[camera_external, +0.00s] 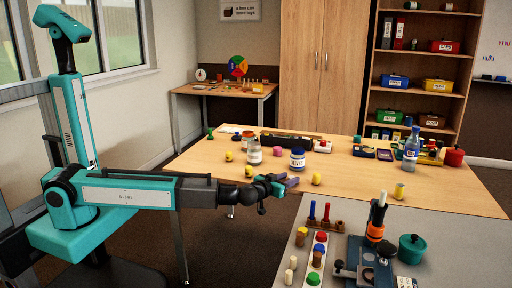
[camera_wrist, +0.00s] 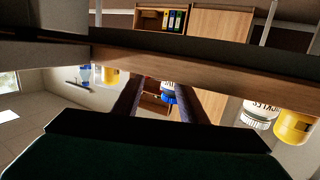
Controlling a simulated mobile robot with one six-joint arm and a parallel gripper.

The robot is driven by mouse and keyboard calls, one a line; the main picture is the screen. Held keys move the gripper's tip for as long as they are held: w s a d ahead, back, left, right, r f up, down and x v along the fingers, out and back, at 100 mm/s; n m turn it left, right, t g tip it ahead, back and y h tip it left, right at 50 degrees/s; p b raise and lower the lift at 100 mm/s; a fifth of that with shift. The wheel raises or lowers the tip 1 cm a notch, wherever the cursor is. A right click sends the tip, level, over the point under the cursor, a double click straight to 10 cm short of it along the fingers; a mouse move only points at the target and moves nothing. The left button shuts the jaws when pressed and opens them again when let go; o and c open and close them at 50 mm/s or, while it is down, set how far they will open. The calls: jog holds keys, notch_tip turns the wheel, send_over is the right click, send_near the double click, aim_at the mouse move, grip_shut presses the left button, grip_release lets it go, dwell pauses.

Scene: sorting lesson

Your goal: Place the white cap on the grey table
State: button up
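I cannot pick out a separate white cap with certainty. A small clear bottle (camera_external: 254,153) with a pale top stands on the wooden table, close to my gripper. The grey table (camera_external: 450,255) is at the front right. My gripper (camera_external: 293,182) is at the near edge of the wooden table, left of the grey table's far corner. In the wrist view, its two dark fingers (camera_wrist: 155,103) stand apart with nothing held between them. A blue and white object (camera_wrist: 168,95) shows beyond the gap.
The wooden table (camera_external: 455,190) holds a white jar with a blue lid (camera_external: 297,160), several yellow pieces and a spray bottle (camera_external: 411,150).

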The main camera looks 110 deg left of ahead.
jog(key=shift+p, duration=0.85)
jog(key=shift+d, duration=0.1)
jog(key=v, duration=1.3)
jog(key=shift+d+f+b, duration=0.2)
jog(key=shift+d+b, duration=0.15)
jog(key=shift+b, duration=0.1)
